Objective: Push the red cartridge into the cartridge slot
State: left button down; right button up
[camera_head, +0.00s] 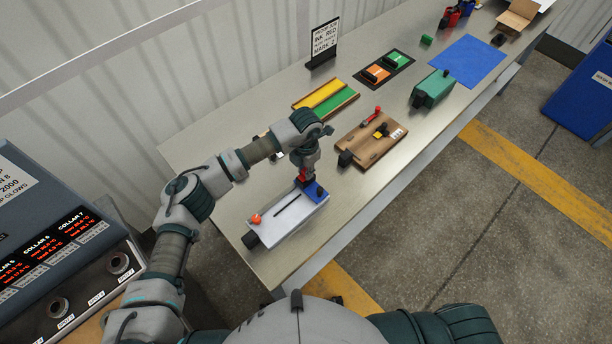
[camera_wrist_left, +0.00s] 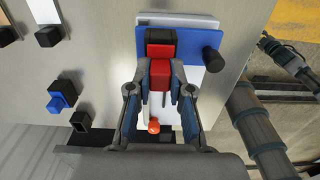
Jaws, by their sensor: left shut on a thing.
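The red cartridge (camera_wrist_left: 160,74), with a black end, is between the fingers of my left gripper (camera_wrist_left: 160,94), which is shut on it. In the head view, a little red shows beneath the left gripper (camera_head: 304,174). The cartridge is over the blue part (camera_head: 316,192) at the far end of a white printer-like block (camera_head: 290,222). The wrist view shows this blue part (camera_wrist_left: 188,46) with a black knob. How deep the cartridge sits in the slot is hidden. A grey-teal limb end, possibly my right gripper (camera_wrist_left: 270,42), shows small at the right of the wrist view.
The white block carries an orange-red ball (camera_head: 255,219) and a dark groove. A wooden board (camera_head: 372,150) with small parts lies behind it. Yellow-green strips (camera_head: 328,97), a green box (camera_head: 433,89) and a blue mat (camera_head: 467,62) lie farther off. The table's front edge is close.

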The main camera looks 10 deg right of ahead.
pick_arm(q)
jog(key=shift+f, duration=0.35)
dwell(0.6)
jog(key=c, duration=1)
grip_release()
jog(key=shift+r, duration=0.3)
notch_tip(320, 180, up, 11)
jog(key=shift+w+r, duration=0.1)
jog(key=shift+r, duration=0.1)
